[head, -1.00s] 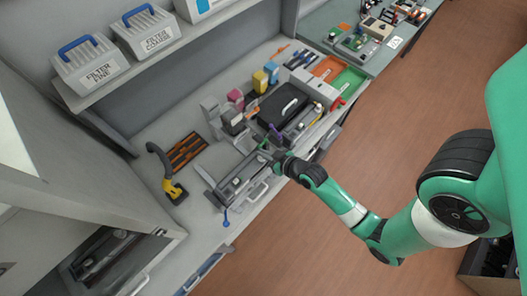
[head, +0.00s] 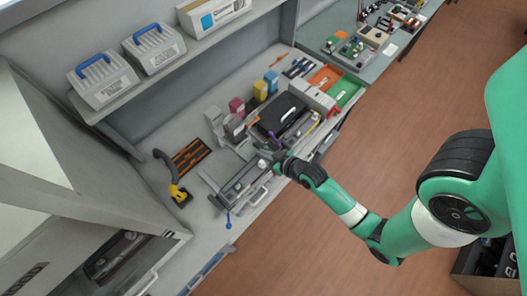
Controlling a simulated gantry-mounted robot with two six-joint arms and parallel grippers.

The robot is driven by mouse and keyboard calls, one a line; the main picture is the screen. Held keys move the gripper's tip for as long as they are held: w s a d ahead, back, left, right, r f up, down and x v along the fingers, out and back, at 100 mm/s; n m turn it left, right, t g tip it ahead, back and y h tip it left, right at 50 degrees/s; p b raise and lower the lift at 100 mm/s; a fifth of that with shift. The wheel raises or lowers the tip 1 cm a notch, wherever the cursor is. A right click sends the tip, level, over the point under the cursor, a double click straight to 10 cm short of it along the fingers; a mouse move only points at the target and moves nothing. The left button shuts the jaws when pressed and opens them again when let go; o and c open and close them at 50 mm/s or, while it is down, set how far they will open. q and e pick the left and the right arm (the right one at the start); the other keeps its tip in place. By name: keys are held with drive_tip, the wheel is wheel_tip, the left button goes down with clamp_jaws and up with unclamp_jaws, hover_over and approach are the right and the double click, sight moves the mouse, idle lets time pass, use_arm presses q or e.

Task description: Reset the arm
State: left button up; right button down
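My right arm (head: 348,208), green, white and black, reaches in from the right to the bench. Its gripper (head: 268,151) is over the front of the bench, at the right end of a long grey tray-like device (head: 240,184). The fingers are small and dark here, so I cannot tell whether they are open, shut or holding something. A small purple piece (head: 272,137) shows close by the gripper; I cannot tell whether they touch. My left gripper is not in view.
A black case (head: 279,112), pink (head: 236,104), yellow (head: 260,91) and blue (head: 271,80) cartridges stand behind the gripper. A yellow-black handled tool (head: 176,190) and an orange-slotted rack (head: 190,155) lie left. Filter boxes (head: 104,80) sit on a shelf. Open floor (head: 420,130) lies right.

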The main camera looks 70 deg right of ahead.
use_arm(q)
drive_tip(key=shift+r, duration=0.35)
use_arm(e)
drive_tip(key=shift+r, duration=0.35)
